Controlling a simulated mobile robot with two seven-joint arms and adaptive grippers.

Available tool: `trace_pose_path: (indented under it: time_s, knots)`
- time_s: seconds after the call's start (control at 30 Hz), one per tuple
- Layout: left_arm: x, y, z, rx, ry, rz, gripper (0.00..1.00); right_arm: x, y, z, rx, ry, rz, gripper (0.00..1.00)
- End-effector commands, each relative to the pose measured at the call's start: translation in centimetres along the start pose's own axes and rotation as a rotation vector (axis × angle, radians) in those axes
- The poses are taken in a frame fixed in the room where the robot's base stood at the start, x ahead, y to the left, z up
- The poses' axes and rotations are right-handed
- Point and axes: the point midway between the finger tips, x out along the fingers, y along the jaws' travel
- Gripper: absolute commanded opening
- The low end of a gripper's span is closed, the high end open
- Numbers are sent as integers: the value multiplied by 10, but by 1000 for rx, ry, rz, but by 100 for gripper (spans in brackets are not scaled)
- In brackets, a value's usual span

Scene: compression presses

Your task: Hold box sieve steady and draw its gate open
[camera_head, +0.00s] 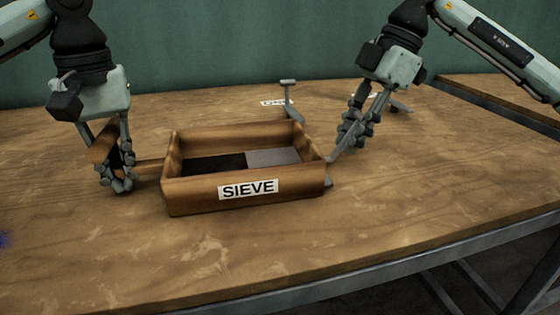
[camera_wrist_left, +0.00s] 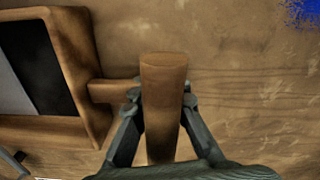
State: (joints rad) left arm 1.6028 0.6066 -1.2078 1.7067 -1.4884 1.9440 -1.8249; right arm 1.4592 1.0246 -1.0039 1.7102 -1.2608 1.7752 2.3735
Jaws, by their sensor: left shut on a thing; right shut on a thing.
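The box sieve (camera_head: 200,199) is a wooden open-topped box with a white SIEVE label, standing on the table. Inside it, a dark area lies at the left and a grey plate (camera_head: 273,157), apparently the gate, at the right. My left gripper (camera_head: 122,184) is shut on the wooden handle at the box's left side. The left wrist view shows this handle (camera_wrist_left: 164,75) upright between the fingers, joined to the box by a short bar. My right gripper (camera_head: 345,145) is shut at a thin grey rod (camera_head: 334,158) by the box's right end; its fingers hide the grip.
The wooden table (camera_head: 400,210) is clear in front and to the right of the box. A small grey T-shaped post (camera_head: 288,98) stands behind the box beside a white label (camera_head: 272,103). Another label and grey part (camera_head: 400,106) lie behind my right gripper.

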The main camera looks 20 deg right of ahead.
Motion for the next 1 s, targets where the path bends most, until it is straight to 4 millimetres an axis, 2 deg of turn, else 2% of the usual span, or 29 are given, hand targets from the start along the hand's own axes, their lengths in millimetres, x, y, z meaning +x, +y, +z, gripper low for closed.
trace_pose_path:
  time_s: [1.0]
  knots:
    - [0, -1, -1, -3, 0, -2, 0, -13, 0, 30, 4, -1, 2, 0]
